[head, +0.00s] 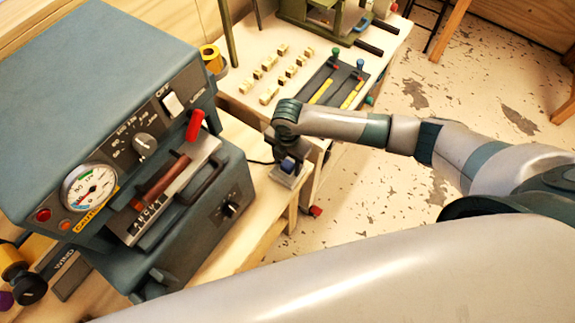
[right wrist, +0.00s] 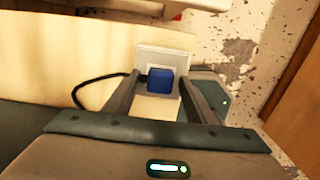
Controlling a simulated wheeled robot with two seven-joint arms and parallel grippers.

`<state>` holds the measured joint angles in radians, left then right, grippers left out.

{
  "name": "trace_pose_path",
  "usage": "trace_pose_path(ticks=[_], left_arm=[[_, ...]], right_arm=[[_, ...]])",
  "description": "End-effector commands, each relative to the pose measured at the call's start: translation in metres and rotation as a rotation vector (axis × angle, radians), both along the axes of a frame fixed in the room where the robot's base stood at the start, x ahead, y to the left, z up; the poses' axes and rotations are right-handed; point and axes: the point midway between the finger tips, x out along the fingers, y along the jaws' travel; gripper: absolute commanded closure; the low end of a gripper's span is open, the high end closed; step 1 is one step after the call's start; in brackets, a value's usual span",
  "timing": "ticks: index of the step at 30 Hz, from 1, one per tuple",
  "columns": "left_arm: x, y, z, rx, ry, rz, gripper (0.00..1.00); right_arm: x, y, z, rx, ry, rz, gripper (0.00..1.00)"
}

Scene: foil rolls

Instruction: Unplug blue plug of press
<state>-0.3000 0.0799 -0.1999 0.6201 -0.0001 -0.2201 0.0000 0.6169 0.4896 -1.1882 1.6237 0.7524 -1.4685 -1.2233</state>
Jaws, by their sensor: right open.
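The press (head: 85,75) is a large blue-grey machine at the left of the head view, with a gauge, a dial and a red-handled lever. The blue plug (head: 288,164) sits in a light grey socket box (head: 288,179) by the table's edge, right of the press. My right gripper (head: 289,157) is over the plug, pointing down. In the right wrist view the blue plug (right wrist: 160,80) shows between the two open fingers, with a gap on each side. The gripper hides part of the socket box. My left gripper is not in view.
A dark cord (right wrist: 88,84) runs near the socket box. Behind stands another table with small wooden blocks (head: 268,96) and a dark panel of coloured levers (head: 335,84). A yellow spool (head: 210,56) stands behind the press. The floor at the right is open.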

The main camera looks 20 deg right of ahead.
Motion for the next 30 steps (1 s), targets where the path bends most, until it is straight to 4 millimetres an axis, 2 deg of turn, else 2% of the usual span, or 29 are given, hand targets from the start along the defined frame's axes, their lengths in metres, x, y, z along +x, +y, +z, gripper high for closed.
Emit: trace_pose_path(ticks=[30], left_arm=[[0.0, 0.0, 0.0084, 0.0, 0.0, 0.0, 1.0]], right_arm=[[-0.0003, -0.0002, 0.0007, -0.001, 0.001, 0.0, 0.5]])
